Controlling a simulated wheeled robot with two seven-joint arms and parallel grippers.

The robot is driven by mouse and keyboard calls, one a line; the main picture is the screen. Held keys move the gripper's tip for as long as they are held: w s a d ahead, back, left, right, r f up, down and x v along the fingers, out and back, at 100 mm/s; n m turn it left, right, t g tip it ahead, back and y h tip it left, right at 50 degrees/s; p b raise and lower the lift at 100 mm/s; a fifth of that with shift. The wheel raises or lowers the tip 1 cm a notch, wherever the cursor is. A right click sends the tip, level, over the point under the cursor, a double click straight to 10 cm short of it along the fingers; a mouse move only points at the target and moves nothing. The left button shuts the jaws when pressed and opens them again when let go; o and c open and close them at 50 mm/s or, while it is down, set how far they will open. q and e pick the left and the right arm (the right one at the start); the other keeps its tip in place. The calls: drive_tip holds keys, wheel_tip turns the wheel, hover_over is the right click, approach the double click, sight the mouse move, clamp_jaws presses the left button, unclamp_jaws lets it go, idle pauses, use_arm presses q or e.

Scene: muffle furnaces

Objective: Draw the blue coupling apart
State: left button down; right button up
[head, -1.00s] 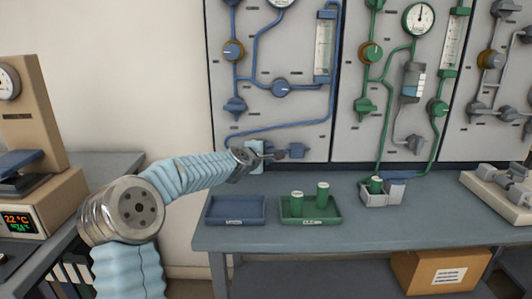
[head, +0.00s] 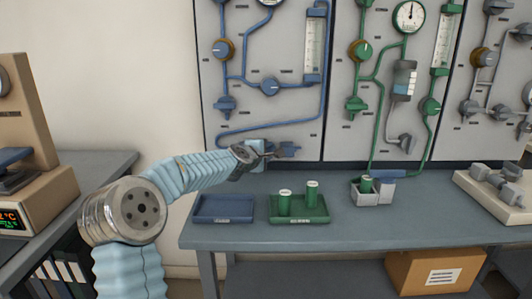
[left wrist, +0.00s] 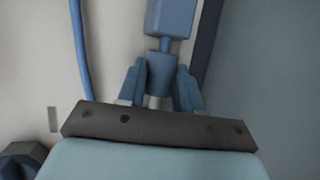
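The blue coupling (head: 288,149) sits at the end of the blue pipe, low on the left wall panel. My left gripper (head: 268,153) reaches it from the left in the head view, with its tips touching or very near its left end. In the left wrist view the blue body of the coupling (left wrist: 171,18) stands straight ahead, with a narrower neck and a pale part below it. My right gripper is not in view.
Below on the bench stand an empty blue tray (head: 224,218) and a green tray (head: 300,219) with two green cylinders. A pale box (head: 367,198) holds another green cylinder. Green pipework (head: 374,120) fills the middle panel. A beige instrument (head: 30,170) stands at the far left.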

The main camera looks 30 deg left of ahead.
use_arm(q)
drive_tip(key=c, duration=0.8)
unclamp_jaws()
drive_tip(key=shift+d, duration=0.15)
drive_tip(key=shift+o, duration=0.2)
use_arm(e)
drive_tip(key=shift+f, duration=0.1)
use_arm(q)
drive_tip(key=b+v, duration=0.8)
drive_tip(key=v, duration=0.5)
drive_tip(key=shift+s, duration=0.3)
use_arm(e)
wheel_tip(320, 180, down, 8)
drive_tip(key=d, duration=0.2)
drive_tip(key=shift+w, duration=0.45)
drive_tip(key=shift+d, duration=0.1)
